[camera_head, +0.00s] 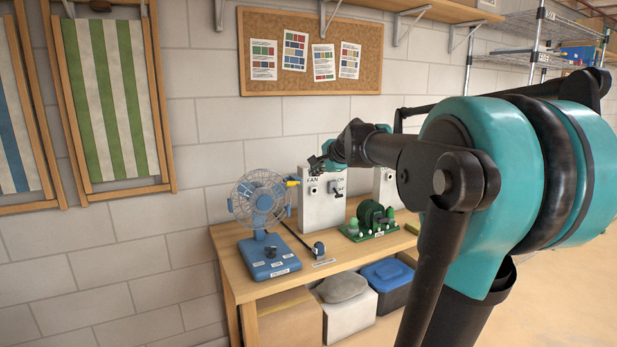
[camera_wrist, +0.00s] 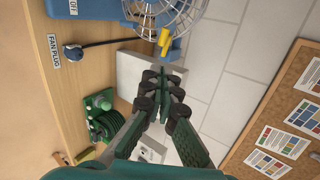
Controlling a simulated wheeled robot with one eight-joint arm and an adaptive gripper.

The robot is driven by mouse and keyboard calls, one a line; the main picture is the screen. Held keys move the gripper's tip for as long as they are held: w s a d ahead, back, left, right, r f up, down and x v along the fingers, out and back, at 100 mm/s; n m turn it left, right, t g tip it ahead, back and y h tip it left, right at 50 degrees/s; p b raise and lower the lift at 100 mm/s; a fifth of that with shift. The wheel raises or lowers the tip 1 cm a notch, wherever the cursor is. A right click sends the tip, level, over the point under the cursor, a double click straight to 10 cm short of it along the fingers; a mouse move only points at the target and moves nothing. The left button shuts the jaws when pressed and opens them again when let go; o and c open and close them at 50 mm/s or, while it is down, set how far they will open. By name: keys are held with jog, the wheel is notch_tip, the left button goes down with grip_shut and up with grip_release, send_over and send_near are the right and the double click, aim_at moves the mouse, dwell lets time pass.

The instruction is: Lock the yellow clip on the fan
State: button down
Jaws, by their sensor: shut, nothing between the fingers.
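The blue fan (camera_head: 265,249) with a round wire cage (camera_head: 258,196) stands at the left of the wooden bench. The yellow clip (camera_head: 292,183) sits at the right rim of the cage; it also shows in the wrist view (camera_wrist: 165,39), beside a small blue part at the cage edge. Whether it is latched I cannot tell. My gripper (camera_head: 318,163) is right of and above the clip in the head view, apart from it. In the wrist view my gripper (camera_wrist: 167,83) has its fingers together, empty, with the clip beyond the tips.
A white panel labelled FAN (camera_head: 316,207) stands right behind the gripper. A green reel device (camera_head: 371,217) is on the bench to the right. A cork board (camera_head: 310,52) hangs on the wall above.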

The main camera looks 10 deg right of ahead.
jog(key=shift+v, duration=1.1)
